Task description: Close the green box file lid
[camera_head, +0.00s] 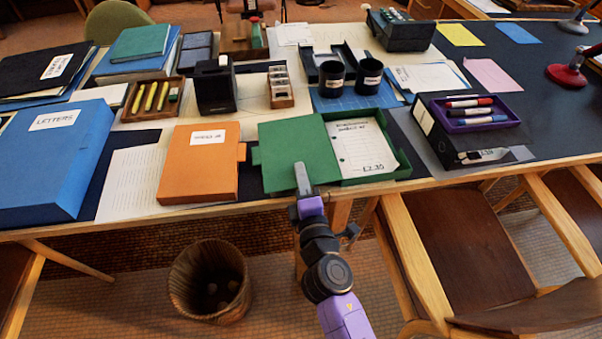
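The green box file (392,176) lies on the table near the front edge, with a sheet of paper inside its tray. Its green lid (285,140) is swung open to the left and lies about flat beside the tray. My gripper (301,170) is at the lid's front part, over or against its lower right area. I cannot tell whether it touches the lid. The finger shows from behind as one grey piece, so its opening is hidden.
An orange box file (200,165) lies just left of the green lid, and a blue LETTERS box (55,160) farther left. A black box file with a purple pen tray (470,118) stands to the right. Black cups (331,80) stand behind. A waste basket (210,282) and wooden chairs (460,235) are in front.

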